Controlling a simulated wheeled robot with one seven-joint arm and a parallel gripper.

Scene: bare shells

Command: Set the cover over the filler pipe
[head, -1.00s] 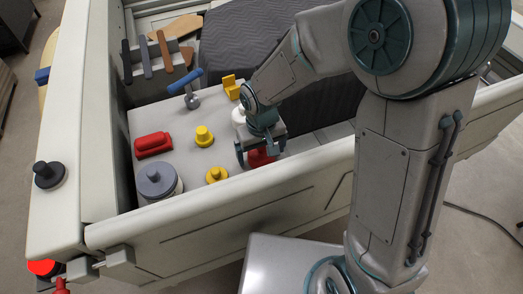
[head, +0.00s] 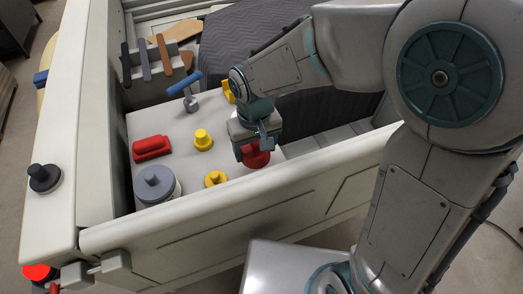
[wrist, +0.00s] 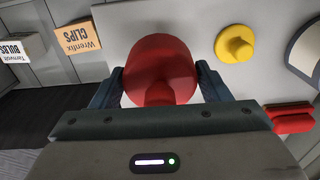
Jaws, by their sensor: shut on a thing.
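A red round piece with a narrower knob (wrist: 160,70), which looks like the cover, sits between my gripper's fingers in the wrist view. My gripper (wrist: 160,90) is shut on it. In the head view my gripper (head: 255,142) points down over the grey deck, with the red piece (head: 257,158) below its fingers. I cannot tell from the picture whether the piece touches the deck. A black stepped, knobbed piece (head: 44,178) stands on the pale rail at far left. I cannot tell for sure which thing is the filler pipe.
The grey deck (head: 185,160) holds yellow stepped pieces (head: 203,140) and (head: 215,178), a red case (head: 151,147), a grey-lidded jar (head: 156,184) and a blue-handled lever (head: 186,85). The pale side wall (head: 230,205) runs in front. Labelled boxes (wrist: 77,37) show in the wrist view.

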